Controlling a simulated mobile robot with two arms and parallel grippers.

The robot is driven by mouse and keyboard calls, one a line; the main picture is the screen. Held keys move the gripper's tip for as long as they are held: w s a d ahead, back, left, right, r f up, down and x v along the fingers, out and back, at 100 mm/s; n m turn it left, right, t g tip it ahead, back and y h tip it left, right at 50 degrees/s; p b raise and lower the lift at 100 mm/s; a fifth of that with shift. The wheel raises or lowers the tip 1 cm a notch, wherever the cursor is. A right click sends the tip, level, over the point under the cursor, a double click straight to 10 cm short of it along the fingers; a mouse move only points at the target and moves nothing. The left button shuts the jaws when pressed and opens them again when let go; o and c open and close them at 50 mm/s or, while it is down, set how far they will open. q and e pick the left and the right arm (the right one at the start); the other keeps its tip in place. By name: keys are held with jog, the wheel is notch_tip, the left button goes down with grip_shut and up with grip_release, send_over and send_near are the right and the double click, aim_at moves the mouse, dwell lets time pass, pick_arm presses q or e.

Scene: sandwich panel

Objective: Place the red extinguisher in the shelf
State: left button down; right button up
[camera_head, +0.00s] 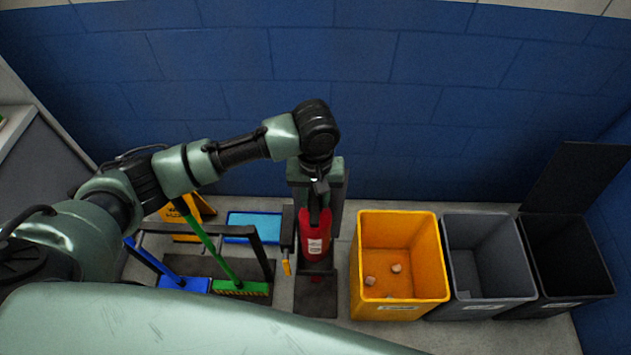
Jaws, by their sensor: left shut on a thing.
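The red extinguisher (316,240) is upright at the middle of the view, with a pale label on its front. My left gripper (318,196) points down and is shut on the top of the extinguisher. A dark grey-green shelf or stand (341,184) rises right behind it, with a dark flat base (315,296) on the floor below. I cannot tell whether the extinguisher rests on the stand or hangs above it. My right gripper is not in view.
A yellow bin (432,293), a grey bin (508,290) and a black lidded bin (592,283) stand close on the right. On the left are a green broom (241,288), a blue broom (184,283), a yellow sign (199,209) and a blue tray (252,222). A blue wall (430,90) closes the back.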

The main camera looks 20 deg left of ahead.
pick_arm(q)
jog(key=shift+f, duration=3.1)
jog(key=c, duration=1)
grip_release()
jog(key=shift+f, duration=0.2)
jog(key=shift+c, duration=0.2)
jog(key=shift+s, duration=0.1)
jog(key=shift+r, duration=0.1)
notch_tip(320, 180, up, 12)
jog(key=shift+r+b, duration=0.1)
jog(key=shift+b, duration=0.3)
